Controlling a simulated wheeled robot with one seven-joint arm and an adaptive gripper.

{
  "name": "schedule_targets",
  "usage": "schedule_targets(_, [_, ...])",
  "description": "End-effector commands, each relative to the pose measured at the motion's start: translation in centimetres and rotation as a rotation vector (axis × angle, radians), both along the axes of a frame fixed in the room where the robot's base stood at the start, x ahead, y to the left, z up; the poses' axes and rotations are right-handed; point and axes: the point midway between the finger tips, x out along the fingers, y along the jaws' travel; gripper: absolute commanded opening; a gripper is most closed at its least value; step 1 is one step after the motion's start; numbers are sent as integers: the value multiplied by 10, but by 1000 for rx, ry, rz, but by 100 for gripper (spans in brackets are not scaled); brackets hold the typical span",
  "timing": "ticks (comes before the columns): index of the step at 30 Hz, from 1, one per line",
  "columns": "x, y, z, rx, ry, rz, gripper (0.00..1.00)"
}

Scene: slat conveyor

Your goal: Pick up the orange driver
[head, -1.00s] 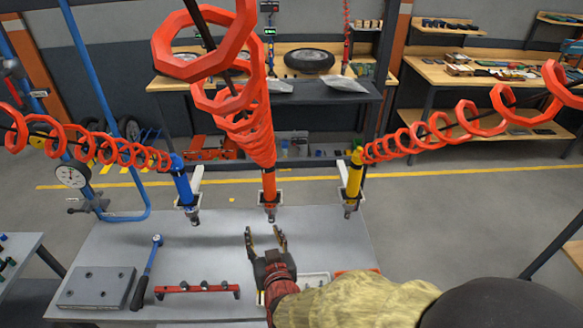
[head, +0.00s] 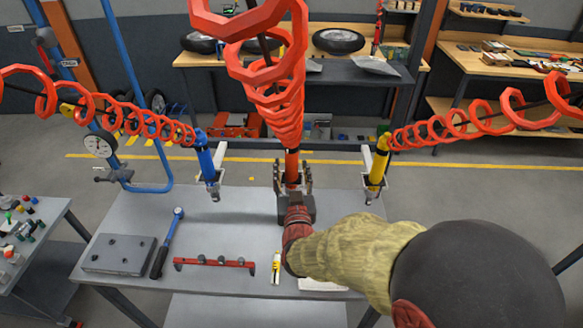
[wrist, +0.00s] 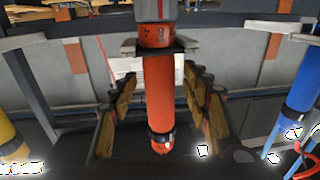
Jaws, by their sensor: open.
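The orange driver (head: 292,166) hangs upright from a red coiled hose, between a blue driver (head: 207,165) on the left and a yellow driver (head: 377,168) on the right. My gripper (head: 293,176) is open, with one finger on each side of the orange driver. In the wrist view the orange driver (wrist: 160,100) stands between the two open fingers, with a gap showing on each side. A bracket (wrist: 160,46) is around its other end. The driver's lower end is hidden behind my gripper in the head view.
Coiled red hoses (head: 275,75) hang above. A blue pipe stand (head: 125,90) rises at the left.

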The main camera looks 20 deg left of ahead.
Motion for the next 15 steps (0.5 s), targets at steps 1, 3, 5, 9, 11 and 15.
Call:
schedule_targets(1, [4,1,0,0,0,-1,47])
schedule_targets(3, [6,2,0,0,0,-1,47])
schedule_targets(5, [7,2,0,0,0,0,47])
schedule_targets(9, [6,2,0,0,0,0,47])
schedule_targets(11, [6,2,0,0,0,0,45])
schedule_targets(15, [6,2,0,0,0,0,37])
